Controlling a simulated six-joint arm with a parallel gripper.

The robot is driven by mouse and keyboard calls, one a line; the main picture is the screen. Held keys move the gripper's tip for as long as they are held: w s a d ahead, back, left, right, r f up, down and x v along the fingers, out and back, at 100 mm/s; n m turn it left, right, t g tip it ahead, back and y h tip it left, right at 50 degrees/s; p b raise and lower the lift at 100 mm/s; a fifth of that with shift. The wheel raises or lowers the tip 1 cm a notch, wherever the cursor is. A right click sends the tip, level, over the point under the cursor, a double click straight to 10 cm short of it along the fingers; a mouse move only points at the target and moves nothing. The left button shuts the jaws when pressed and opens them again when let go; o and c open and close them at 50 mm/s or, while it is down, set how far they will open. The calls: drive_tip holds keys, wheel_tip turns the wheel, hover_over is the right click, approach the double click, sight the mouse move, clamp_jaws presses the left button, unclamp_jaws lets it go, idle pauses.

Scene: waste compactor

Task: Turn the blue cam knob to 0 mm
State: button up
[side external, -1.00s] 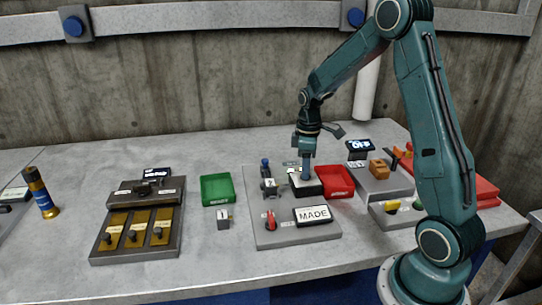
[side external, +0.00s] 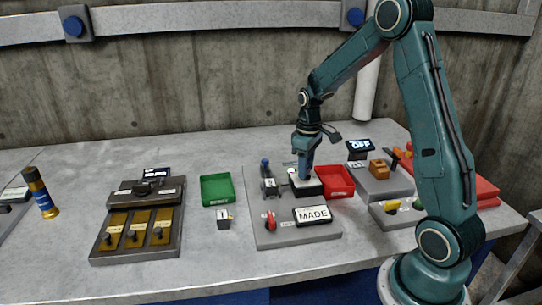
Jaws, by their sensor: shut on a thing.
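My gripper (side external: 304,172) points down, a little tilted, at the small dark box with a pale top (side external: 309,190) on the grey plate. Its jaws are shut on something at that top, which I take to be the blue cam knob. The knob is hidden by the jaws, and its pointer and scale cannot be read. A small dark display (side external: 360,145) behind, to the right, shows white text that looks like "OFF".
A red tray (side external: 338,182) stands close right of the gripper, and a small blue-topped post (side external: 265,164) to its left. A "MADE" sign (side external: 313,214) and red lever (side external: 270,222) are in front. A green tray (side external: 217,190) is further left.

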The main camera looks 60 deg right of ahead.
drive_tip(key=m, duration=0.5)
drive_tip(key=shift+m, duration=2.5)
drive_tip(key=o, duration=1)
wheel_tip(320, 180, up, 14)
drive_tip(key=shift+f, duration=0.1)
